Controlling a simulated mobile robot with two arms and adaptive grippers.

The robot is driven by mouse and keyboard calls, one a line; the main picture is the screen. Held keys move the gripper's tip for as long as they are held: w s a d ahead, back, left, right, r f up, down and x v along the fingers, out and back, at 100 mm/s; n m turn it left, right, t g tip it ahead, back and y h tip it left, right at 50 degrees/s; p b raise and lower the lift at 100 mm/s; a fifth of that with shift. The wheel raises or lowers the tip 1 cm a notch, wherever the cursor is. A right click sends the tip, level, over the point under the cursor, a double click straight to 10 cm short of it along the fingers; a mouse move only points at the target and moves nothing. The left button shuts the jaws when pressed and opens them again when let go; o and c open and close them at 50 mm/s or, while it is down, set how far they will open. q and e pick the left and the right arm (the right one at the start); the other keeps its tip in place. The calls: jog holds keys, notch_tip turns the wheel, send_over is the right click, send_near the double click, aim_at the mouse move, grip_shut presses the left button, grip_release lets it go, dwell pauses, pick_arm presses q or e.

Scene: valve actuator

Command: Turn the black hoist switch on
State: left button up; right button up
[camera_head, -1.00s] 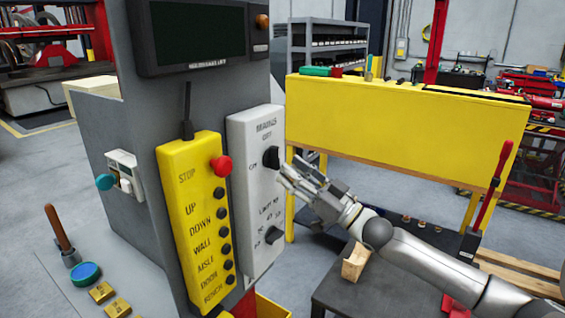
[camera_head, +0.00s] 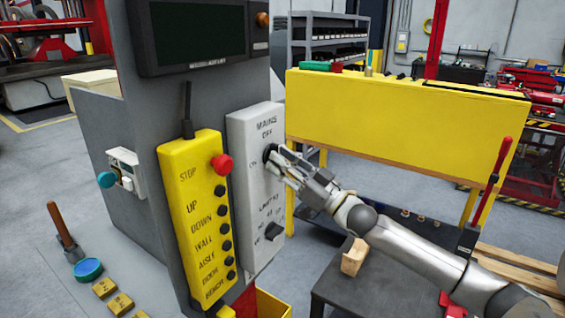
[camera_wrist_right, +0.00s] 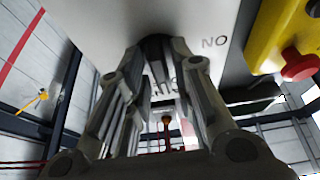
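A white switch box (camera_head: 258,195) labelled "MAINS" is on the grey control column, with a black rotary switch (camera_head: 269,154) near its top, between "OFF" and "ON" markings. My right gripper (camera_head: 279,163) is at this switch and partly hides it. In the right wrist view, the dark switch (camera_wrist_right: 156,42) shows between and just beyond the fingertips of my right gripper (camera_wrist_right: 157,68). The fingers are apart with a visible gap; I cannot tell whether they touch the switch. A second black knob (camera_head: 273,231) is lower on the box. My left gripper is not in view.
A yellow pendant (camera_head: 196,215) with a red stop button (camera_head: 222,164) and several black buttons is close left of the white box. A dark screen (camera_head: 195,35) is above. A yellow bench (camera_head: 400,115) stands behind my right arm, with a low dark table (camera_head: 365,290) below it.

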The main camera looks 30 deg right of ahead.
jog(key=shift+r, duration=0.1)
grip_shut()
jog(key=shift+n, duration=0.3)
jog(key=n+g+y, duration=0.1)
jog(key=n+g, duration=0.1)
jog(key=n, duration=0.5)
jog(key=n+g+y, duration=0.2)
jog(key=n+g, duration=0.1)
jog(key=n, duration=0.4)
jog(key=r+n+g+y, duration=0.1)
jog(key=n+g, duration=0.2)
jog(key=n, duration=0.4)
jog(key=shift+w+d+n, duration=0.15)
jog(key=shift+d+n, duration=0.15)
jog(key=shift+d, duration=0.1)
jog(key=shift+f, duration=0.1)
